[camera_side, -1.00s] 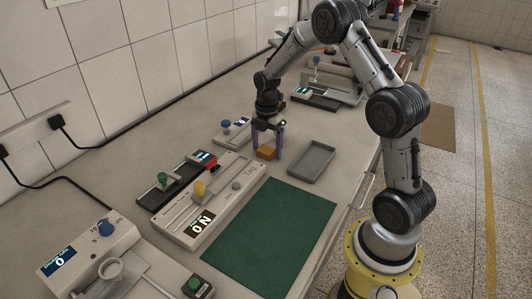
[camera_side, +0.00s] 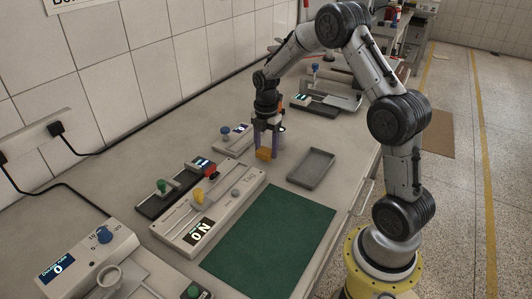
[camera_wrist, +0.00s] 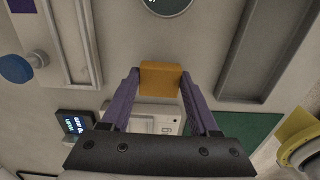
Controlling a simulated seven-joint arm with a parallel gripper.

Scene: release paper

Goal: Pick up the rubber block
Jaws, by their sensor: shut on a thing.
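The rubber block, an orange-yellow block (camera_side: 264,154), is between the purple fingers of my gripper (camera_side: 267,152) in the side view. In the wrist view the block (camera_wrist: 160,78) sits between the two fingertips of my gripper (camera_wrist: 161,88), which press on its left and right sides. My gripper is shut on it and points down over the bench. The block looks slightly above the bench top, but the gap under it is hard to make out.
An empty grey tray (camera_side: 312,168) lies right of the block. A green mat (camera_side: 270,240) is in front. A light slider panel (camera_side: 235,206) with a yellow knob and a dark panel (camera_side: 160,204) stand to the left. A blue-knobbed device (camera_side: 228,142) is close behind left.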

